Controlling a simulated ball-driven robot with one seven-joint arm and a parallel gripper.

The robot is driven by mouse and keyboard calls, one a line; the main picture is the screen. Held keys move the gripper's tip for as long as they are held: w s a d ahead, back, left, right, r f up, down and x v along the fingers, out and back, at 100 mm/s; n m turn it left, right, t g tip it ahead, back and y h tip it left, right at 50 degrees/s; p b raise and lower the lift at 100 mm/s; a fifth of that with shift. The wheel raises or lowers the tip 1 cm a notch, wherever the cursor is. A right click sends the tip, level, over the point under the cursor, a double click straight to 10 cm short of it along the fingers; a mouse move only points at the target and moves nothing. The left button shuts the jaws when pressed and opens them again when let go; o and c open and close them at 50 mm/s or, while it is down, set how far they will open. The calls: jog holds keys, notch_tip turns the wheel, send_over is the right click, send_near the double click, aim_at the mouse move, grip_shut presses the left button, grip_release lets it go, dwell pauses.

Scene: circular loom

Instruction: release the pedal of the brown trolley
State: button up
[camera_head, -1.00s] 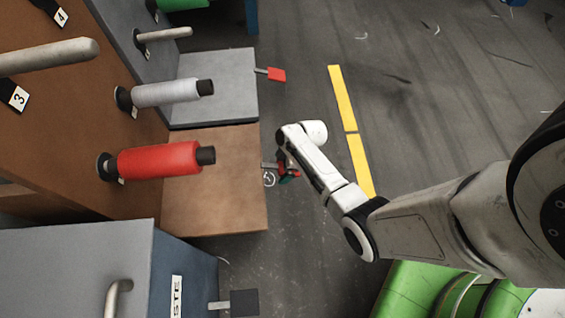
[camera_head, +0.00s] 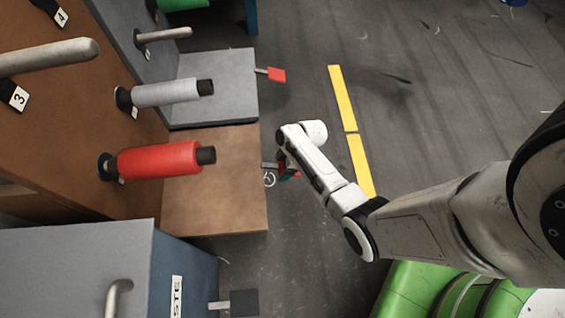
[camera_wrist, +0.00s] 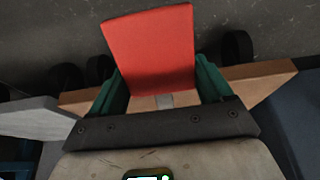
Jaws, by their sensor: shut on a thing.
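The brown trolley (camera_head: 225,205) stands at the left in the head view, with spool posts on its upright panel. Its red pedal (camera_wrist: 150,50) fills the upper middle of the wrist view, on a short grey stem in front of the trolley's brown edge (camera_wrist: 265,75). My gripper (camera_wrist: 160,82) has green fingers on either side of the pedal and is shut on it. In the head view my gripper (camera_head: 289,175) is at the trolley's right edge, small and partly hidden by my arm.
A grey trolley (camera_head: 215,85) with its own red pedal (camera_head: 276,74) stands just above the brown one. A blue-grey waste bin (camera_head: 185,275) with a dark pedal (camera_head: 243,302) stands below. Yellow floor strips (camera_head: 343,100) lie to the right, with open dark floor beyond.

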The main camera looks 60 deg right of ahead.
jog(key=shift+r+p, duration=0.4)
jog(key=shift+p, duration=0.3)
jog(key=shift+s+r+g+h+p, duration=0.1)
jog(key=shift+r+g+h+p, duration=0.4)
jog(key=shift+g+h+p, duration=0.3)
jog(key=shift+d+r+g+p, duration=0.1)
jog(key=shift+r+g+p, duration=0.35)
jog(key=shift+p, duration=0.35)
jog(key=o, duration=1.4)
notch_tip(320, 180, up, 11)
jog(key=s+p, duration=0.1)
jog(key=p, duration=0.4)
jog(key=shift+d+f+p, duration=0.2)
jog(key=shift+d+p, duration=0.15)
jog(key=shift+d, duration=0.05)
